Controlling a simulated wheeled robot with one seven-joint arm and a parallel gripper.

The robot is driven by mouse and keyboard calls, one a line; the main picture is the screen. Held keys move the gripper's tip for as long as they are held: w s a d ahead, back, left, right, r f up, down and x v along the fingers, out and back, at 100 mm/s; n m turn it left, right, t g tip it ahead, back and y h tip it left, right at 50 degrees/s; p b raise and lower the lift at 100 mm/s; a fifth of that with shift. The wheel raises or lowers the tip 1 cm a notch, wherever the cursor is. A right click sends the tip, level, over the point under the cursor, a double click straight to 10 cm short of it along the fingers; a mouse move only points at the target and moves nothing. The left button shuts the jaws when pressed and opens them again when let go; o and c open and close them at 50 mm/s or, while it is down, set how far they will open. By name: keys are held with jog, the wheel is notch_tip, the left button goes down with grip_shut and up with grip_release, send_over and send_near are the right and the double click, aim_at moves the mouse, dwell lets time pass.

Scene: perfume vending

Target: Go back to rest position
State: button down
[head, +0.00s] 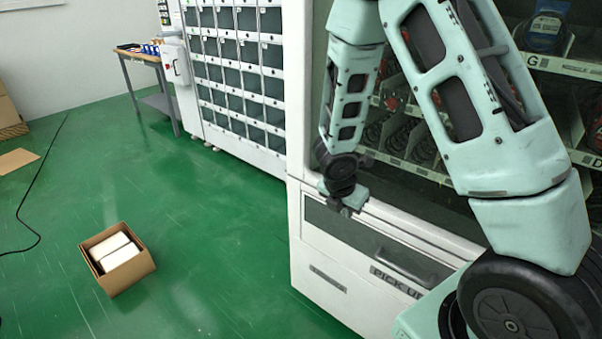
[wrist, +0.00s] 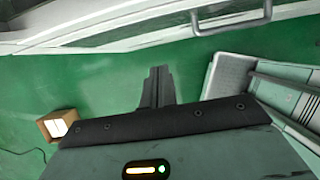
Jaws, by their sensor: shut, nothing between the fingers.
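My gripper (head: 345,206) hangs at the end of my arm in front of the vending machine (head: 350,275), just above the level of its pick-up hatch. In the wrist view my gripper (wrist: 157,86) points out over the green floor. Its fingers are together with nothing between them. The hatch, marked "PICK UP", is at the machine's lower front, and a metal handle (wrist: 232,18) shows at the top of the wrist view. My upper arm covers much of the machine's glass front and shelves.
An open cardboard box (head: 127,283) with white contents stands on the green floor at left, also in the wrist view (wrist: 47,125). A locker cabinet (head: 240,75) and a small table (head: 140,56) stand behind. A black cable (head: 28,200) lies at far left. Floor between is clear.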

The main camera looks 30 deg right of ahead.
jog(key=s+a+r+m+y+p, duration=0.1)
jog(key=s+a+r+m, duration=0.25)
jog(key=a+r, duration=0.3)
jog(key=s+a+r+m+y+p, duration=0.1)
jog(key=s+a+r+m+p, duration=0.1)
jog(key=a+r+m, duration=0.4)
jog(key=s+a+r+m+y, duration=0.1)
jog(key=s+a+r+m, duration=0.1)
jog(key=s+a+r, duration=0.2)
jog(key=s+a+r+m+g+y+p, duration=0.1)
jog(key=s+a+r+m, duration=0.2)
jog(key=s+a, duration=0.6)
jog(key=s+r, duration=0.1)
jog(key=s, duration=0.2)
jog(key=shift+a+r+y+p, duration=0.25)
jog(key=shift+a+y+p, duration=0.05)
jog(key=shift+a, duration=0.1)
